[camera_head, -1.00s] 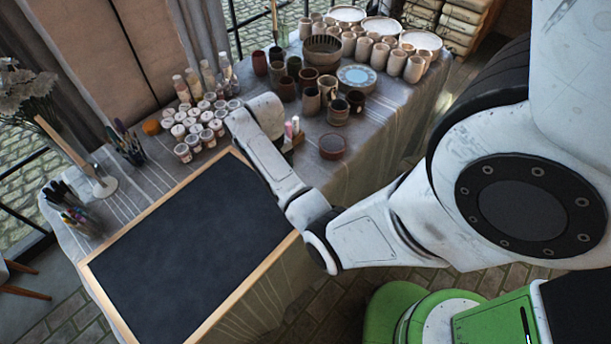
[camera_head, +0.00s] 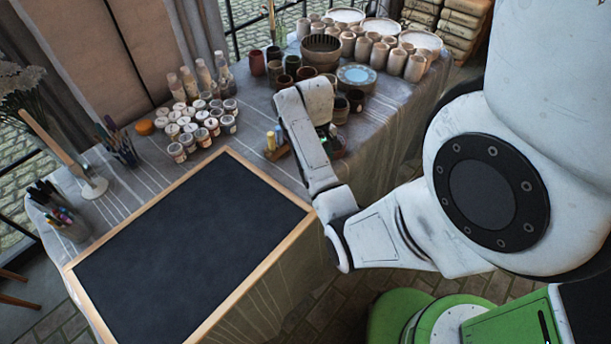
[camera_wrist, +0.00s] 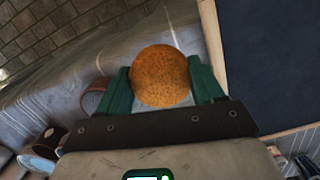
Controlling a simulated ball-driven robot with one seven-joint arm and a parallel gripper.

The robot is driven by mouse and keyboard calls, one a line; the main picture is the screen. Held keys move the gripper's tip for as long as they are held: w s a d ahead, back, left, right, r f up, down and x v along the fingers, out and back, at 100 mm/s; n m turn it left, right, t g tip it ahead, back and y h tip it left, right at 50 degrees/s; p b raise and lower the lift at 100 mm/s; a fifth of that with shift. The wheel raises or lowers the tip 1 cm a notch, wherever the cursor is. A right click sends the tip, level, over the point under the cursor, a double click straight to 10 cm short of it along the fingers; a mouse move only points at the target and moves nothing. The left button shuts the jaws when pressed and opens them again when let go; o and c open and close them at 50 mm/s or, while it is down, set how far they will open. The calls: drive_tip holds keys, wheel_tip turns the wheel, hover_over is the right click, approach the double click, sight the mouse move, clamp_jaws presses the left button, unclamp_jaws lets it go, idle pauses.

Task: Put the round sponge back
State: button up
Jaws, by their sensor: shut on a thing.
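In the wrist view an orange-brown, speckled round sponge (camera_wrist: 160,77) sits between the two green fingers of my gripper (camera_wrist: 161,84). The fingers press on its left and right sides, and it is held above the grey tablecloth. In the head view my gripper (camera_head: 335,143) is right of the chalkboard, over the table's right part, mostly covered by my wrist. The held sponge is hidden there. Another orange round piece (camera_head: 145,127) lies on the table left of the paint jars.
The framed dark board (camera_head: 190,240) fills the table's front. Paint jars (camera_head: 203,125), brown cups (camera_head: 256,62) and pale cups (camera_head: 395,60) stand behind. A small holder with pale sticks (camera_head: 271,141) is left of my gripper. A reddish dish (camera_wrist: 95,97) shows beside the left finger.

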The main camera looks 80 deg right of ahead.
drive_tip(key=w+d+f, duration=0.1)
drive_tip(key=f, duration=0.1)
drive_tip(key=w+d+f, duration=0.1)
drive_tip(key=w+f, duration=0.1)
drive_tip(key=w+d+f, duration=0.1)
drive_tip(key=f, duration=0.1)
drive_tip(key=shift+w+d+f, duration=0.1)
drive_tip(key=shift+w+d, duration=0.1)
drive_tip(key=shift+f, duration=1.5)
drive_tip(key=shift+f, duration=0.1)
drive_tip(key=o, duration=1)
